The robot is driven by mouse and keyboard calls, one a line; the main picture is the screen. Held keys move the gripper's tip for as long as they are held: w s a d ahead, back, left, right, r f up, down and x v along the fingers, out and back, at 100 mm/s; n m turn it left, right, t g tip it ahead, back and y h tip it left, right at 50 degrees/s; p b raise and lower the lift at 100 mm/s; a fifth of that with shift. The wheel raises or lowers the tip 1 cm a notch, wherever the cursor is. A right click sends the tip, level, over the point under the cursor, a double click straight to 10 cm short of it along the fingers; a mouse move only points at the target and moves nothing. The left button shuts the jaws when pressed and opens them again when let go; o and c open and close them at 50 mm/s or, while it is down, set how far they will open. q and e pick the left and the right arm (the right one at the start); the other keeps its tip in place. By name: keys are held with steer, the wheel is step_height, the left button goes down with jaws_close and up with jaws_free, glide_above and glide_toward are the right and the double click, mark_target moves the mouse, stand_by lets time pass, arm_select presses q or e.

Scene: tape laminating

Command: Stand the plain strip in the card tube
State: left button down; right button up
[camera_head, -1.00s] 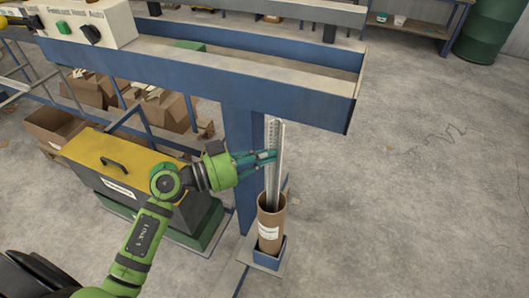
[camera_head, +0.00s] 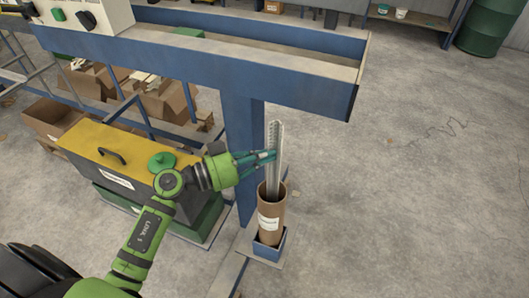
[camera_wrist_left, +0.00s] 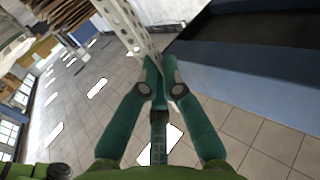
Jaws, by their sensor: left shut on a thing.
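A tall, narrow pale metal strip (camera_head: 275,135) stands nearly upright, its lower part inside the brown card tube (camera_head: 271,218). Its upper part rises above the rim. My left gripper (camera_head: 273,155) is shut on it above the tube's mouth. In the left wrist view, a strip with a row of holes (camera_wrist_left: 122,20) runs from the top edge down to the closed fingertips (camera_wrist_left: 160,85). I cannot tell whether a second, plain strip lies against it. The strip's lower end is hidden in the tube. My right gripper is not in view.
The tube stands in a small blue holder (camera_head: 268,246) beside a blue post (camera_head: 243,130). A long blue beam (camera_head: 220,58) crosses above, behind the gripper. A yellow-topped box (camera_head: 110,145) is at the left. The floor at the right is clear.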

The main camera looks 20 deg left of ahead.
arm_select(q)
steer(key=shift+f, duration=0.55)
steer(key=c, duration=1.3)
jaws_free()
steer(key=shift+c, duration=0.2)
steer(key=v, duration=1.2)
steer(key=shift+s, duration=0.1)
